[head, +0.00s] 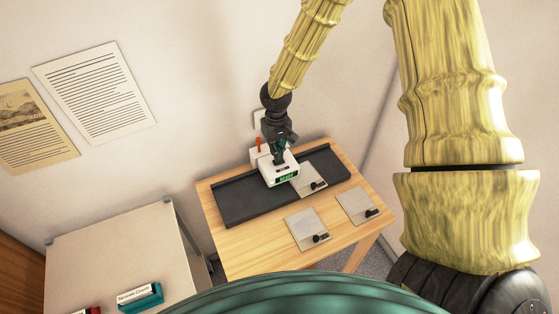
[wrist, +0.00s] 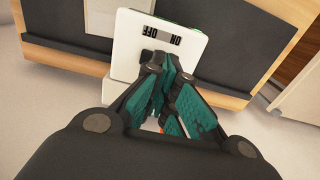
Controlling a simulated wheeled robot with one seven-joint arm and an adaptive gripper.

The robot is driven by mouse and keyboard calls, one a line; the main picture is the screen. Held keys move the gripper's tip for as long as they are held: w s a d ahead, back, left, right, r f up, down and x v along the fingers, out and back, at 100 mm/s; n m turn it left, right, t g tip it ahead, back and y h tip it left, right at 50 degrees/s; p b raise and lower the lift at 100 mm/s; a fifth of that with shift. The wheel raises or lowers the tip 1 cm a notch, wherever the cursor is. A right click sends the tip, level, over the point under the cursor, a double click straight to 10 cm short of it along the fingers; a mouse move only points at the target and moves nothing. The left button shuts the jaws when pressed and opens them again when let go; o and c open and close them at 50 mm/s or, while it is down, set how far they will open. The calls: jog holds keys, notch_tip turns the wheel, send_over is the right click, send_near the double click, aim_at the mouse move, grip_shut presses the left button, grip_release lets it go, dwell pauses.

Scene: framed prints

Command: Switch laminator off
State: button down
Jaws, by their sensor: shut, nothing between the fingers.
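The laminator is a long dark grey unit (head: 240,200) on a wooden table, with a white box (head: 279,172) at its middle. The box has a lit green display (head: 287,177) on its front. In the wrist view the white box (wrist: 125,45) carries an ON/OFF label (wrist: 160,34), seen turned round, and a small black piece beside my fingertips, partly hidden by them. My gripper (head: 279,158) is shut and empty at the top of the box. In the wrist view its teal fingertips (wrist: 160,68) are close to the label; I cannot tell if they touch.
Two grey plates with black knobs (head: 307,229) (head: 357,205) lie on the wooden table (head: 265,240); another (head: 308,180) is on the laminator. An orange upright piece (head: 258,146) stands behind the box. A pale table (head: 115,255) is at left, with prints (head: 95,92) on the wall.

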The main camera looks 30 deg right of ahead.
jog(key=shift+f+b, duration=0.75)
jog(key=shift+f, duration=0.65)
dwell(1.0)
jog(key=shift+r, duration=0.1)
jog(key=shift+r+p, duration=2.65)
jog(key=shift+r, duration=0.8)
